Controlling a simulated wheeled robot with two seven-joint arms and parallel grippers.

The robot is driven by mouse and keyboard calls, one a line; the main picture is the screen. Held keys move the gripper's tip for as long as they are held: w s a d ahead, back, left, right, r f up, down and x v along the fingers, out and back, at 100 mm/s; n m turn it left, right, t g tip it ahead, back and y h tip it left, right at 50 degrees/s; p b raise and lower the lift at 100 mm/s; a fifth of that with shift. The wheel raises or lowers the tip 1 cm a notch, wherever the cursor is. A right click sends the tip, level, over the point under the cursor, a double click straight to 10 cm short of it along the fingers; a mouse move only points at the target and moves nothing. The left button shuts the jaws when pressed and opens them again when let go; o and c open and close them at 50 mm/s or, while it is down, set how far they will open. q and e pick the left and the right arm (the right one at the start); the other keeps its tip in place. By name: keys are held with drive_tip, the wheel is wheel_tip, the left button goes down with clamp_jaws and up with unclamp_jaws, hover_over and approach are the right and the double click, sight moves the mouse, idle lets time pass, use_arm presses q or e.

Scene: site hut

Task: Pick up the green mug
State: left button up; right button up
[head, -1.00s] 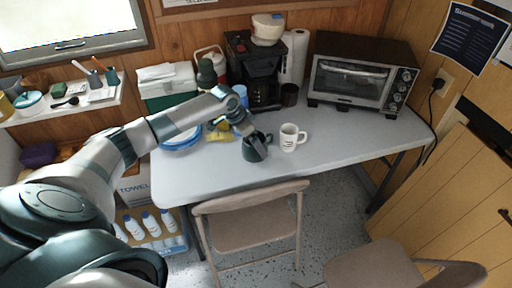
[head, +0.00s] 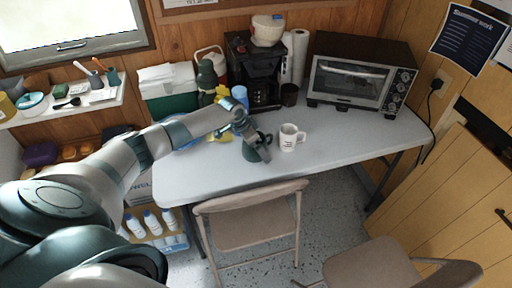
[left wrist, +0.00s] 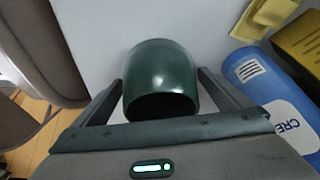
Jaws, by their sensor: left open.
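The dark green mug (head: 264,149) stands on the grey table near its front edge, partly hidden by my left gripper (head: 253,143) in the head view. In the left wrist view the mug (left wrist: 160,75) sits between the two fingers of my left gripper (left wrist: 160,82). The fingers are spread, one on each side of it, with a narrow gap seeming to show on at least the right side. The mug's handle is not visible in the wrist view. My right gripper is in neither view.
A white mug (head: 290,138) stands close to the right of the green mug. A coffee maker (head: 254,75) and toaster oven (head: 360,75) stand behind. A chair (head: 250,220) is in front.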

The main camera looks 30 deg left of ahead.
use_arm(q)
drive_tip(key=shift+c, duration=0.2)
drive_tip(key=c, duration=1.3)
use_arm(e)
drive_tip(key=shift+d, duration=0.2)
use_arm(q)
drive_tip(key=shift+r, duration=0.1)
wheel_tip(320, 180, up, 10)
drive_tip(key=shift+f+b, duration=0.1)
drive_tip(key=shift+b, duration=1)
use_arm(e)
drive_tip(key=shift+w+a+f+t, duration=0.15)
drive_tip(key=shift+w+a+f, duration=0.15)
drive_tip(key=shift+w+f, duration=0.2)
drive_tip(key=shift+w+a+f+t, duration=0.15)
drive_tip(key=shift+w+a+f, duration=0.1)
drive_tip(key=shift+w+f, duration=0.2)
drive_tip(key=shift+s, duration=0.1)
